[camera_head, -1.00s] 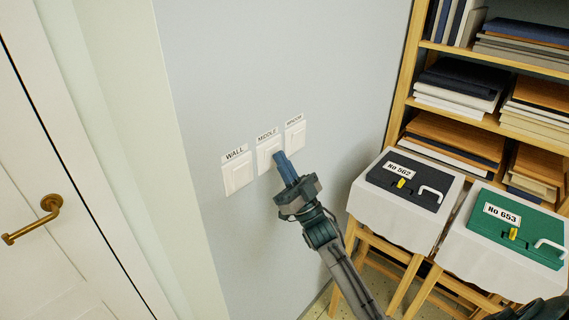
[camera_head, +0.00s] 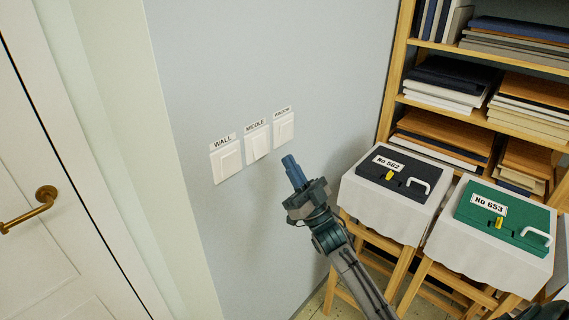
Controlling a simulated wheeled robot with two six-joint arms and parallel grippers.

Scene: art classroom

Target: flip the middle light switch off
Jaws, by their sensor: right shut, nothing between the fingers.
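Three white switches are on the grey wall. The middle switch (camera_head: 258,142) is under a label reading MIDDLE. The WALL switch (camera_head: 227,160) is to its left, and the third switch (camera_head: 284,127) is to its right under a label too small to read surely. The middle rocker looks tilted, with its lower edge standing out. My right gripper (camera_head: 289,160) is shut and empty, below and right of the middle switch, apart from it. My left gripper is not in view.
A dark case marked No 562 (camera_head: 400,177) and a green case marked No 653 (camera_head: 505,222) lie on cloth-covered stools at the right. A wooden shelf (camera_head: 480,50) stands behind them. A door with a brass handle (camera_head: 40,200) is at the left.

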